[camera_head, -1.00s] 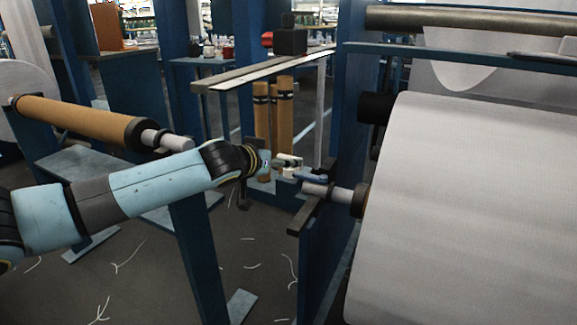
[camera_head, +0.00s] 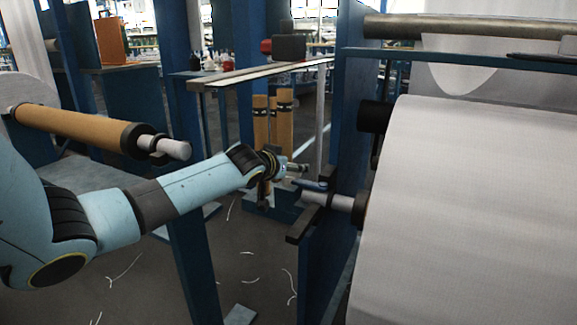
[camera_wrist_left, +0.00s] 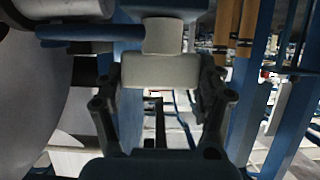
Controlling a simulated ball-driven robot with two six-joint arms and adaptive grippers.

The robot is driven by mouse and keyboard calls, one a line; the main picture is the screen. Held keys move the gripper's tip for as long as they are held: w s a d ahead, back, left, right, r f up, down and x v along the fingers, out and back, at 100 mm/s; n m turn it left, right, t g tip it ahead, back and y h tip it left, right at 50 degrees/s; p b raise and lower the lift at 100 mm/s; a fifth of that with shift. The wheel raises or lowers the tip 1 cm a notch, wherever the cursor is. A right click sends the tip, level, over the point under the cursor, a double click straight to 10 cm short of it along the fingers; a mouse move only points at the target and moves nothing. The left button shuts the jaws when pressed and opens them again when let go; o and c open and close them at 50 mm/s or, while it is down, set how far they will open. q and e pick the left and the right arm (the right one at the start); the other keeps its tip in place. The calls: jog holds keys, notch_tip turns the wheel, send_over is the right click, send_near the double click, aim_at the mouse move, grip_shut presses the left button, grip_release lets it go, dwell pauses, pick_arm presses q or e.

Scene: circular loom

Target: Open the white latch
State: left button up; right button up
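The white latch (camera_wrist_left: 160,70) is a pale block below a round white stub, in the upper middle of the left wrist view. A blue bar (camera_wrist_left: 88,32) runs left from the stub. My left gripper (camera_wrist_left: 162,88) is open, its fingers on either side of the block; I cannot tell whether they touch it. In the head view my left gripper (camera_head: 296,169) is beside the blue handle (camera_head: 314,185) at the end of the roll's shaft (camera_head: 325,199). The latch is too small to make out clearly there. My right gripper is out of view.
A large white fabric roll (camera_head: 465,220) fills the right. A blue post (camera_head: 345,125) stands behind the shaft. A brown roller (camera_head: 70,125) lies at left, and brown tubes (camera_head: 284,125) stand behind my gripper. Scraps of thread litter the floor.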

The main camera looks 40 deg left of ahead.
pick_arm(q)
jog(key=c, duration=1.2)
jog(key=shift+o, duration=0.2)
